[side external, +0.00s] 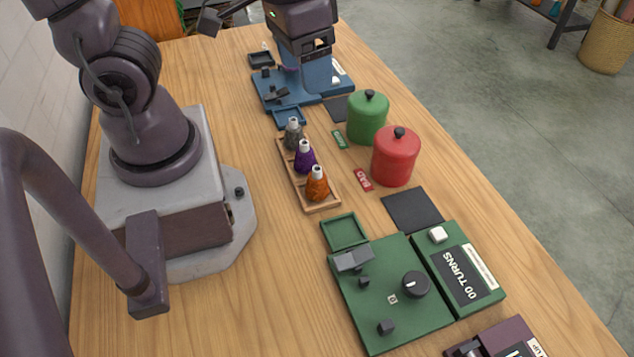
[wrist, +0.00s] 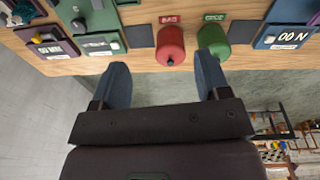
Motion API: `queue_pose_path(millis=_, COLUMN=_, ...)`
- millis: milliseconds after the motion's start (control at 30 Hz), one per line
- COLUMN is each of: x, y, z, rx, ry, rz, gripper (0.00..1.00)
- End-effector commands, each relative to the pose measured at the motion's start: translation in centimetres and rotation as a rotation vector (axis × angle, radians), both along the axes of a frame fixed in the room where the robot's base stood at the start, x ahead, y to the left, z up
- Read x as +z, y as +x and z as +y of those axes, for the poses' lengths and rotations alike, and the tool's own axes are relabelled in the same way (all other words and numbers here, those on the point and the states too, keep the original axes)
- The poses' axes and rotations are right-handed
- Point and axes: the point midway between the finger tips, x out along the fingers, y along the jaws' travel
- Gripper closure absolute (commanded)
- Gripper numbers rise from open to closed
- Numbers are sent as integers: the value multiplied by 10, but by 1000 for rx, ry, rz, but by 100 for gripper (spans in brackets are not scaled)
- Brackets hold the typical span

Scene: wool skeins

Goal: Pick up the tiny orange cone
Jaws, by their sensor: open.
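The tiny orange cone (side external: 317,184) stands upright at the near end of a wooden tray (side external: 323,207) in the side view, with a pale tip on top. A purple cone (side external: 305,158) and a dark grey cone (side external: 293,134) stand behind it in the same tray. My gripper (side external: 312,82) is up at the far end of the table, above the blue machine and well away from the orange cone. In the wrist view my gripper (wrist: 162,62) has its two blue fingers wide apart with nothing held between them. The cones do not show in the wrist view.
A green canister (side external: 367,118) and a red canister (side external: 396,157) stand right of the tray. A green machine (side external: 390,300) is at the near side, and a blue machine (side external: 283,92) at the far side. Bare wood lies left of the tray, towards my base.

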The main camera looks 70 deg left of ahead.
Motion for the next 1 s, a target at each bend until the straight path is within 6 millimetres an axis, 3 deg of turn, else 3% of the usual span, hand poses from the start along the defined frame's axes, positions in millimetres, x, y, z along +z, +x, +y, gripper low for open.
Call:
queue_pose_path(millis=100, x=-41, y=3, z=-4, rx=164, ry=1, rz=121, gripper=31)
queue_pose_path(millis=300, x=-93, y=6, z=-2, rx=527, ry=33, rz=203, gripper=31)
queue_pose_path(millis=500, x=-100, y=19, z=1, rx=795, ry=0, rz=142, gripper=31)
queue_pose_path(millis=667, x=-105, y=21, z=1, rx=860, ry=-9, rz=132, gripper=31)
queue_pose_path(millis=1000, x=-158, y=19, z=1, rx=860, ry=-7, rz=137, gripper=31)
